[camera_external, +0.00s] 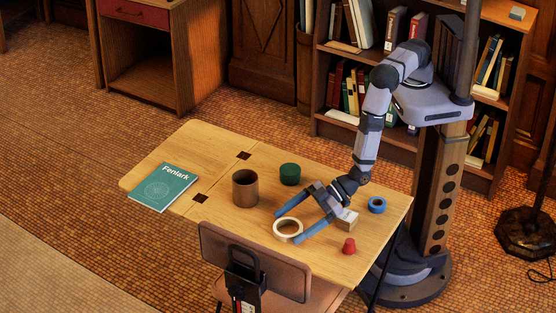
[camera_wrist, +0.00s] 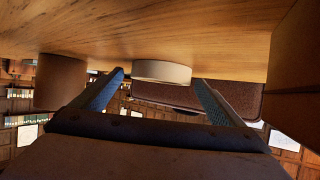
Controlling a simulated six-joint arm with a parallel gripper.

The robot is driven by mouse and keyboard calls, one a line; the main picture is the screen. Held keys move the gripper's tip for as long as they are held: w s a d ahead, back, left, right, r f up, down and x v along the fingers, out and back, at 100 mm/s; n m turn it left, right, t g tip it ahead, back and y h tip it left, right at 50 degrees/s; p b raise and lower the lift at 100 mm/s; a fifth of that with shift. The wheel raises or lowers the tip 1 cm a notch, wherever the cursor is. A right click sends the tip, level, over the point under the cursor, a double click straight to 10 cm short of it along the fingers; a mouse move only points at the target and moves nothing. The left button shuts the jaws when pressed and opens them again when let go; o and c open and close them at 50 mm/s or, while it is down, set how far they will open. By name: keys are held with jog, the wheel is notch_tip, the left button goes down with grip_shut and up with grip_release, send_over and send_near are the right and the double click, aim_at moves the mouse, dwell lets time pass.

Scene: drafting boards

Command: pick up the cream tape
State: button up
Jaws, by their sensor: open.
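The cream tape (camera_external: 276,233) is a flat ring lying on the wooden table, near the chair side. My gripper (camera_external: 286,228) is open, and its two blue fingers reach low over the table on either side of the tape. In the wrist view the cream tape (camera_wrist: 162,72) shows edge-on, between the fingertips of my gripper (camera_wrist: 160,76) and just beyond them. I cannot tell whether a finger touches it.
A brown cup (camera_external: 245,190), a dark green round container (camera_external: 290,174), a small box (camera_external: 347,219), a blue tape ring (camera_external: 377,205) and a red piece (camera_external: 349,246) stand around my gripper. A teal book (camera_external: 163,187) lies far left. A chair (camera_external: 255,262) stands at the front edge.

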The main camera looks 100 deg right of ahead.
aim_at(293, 225)
jog(key=c, duration=1.2)
jog(key=shift+o, duration=0.2)
notch_tip(293, 225, up, 10)
jog(key=b, duration=0.1)
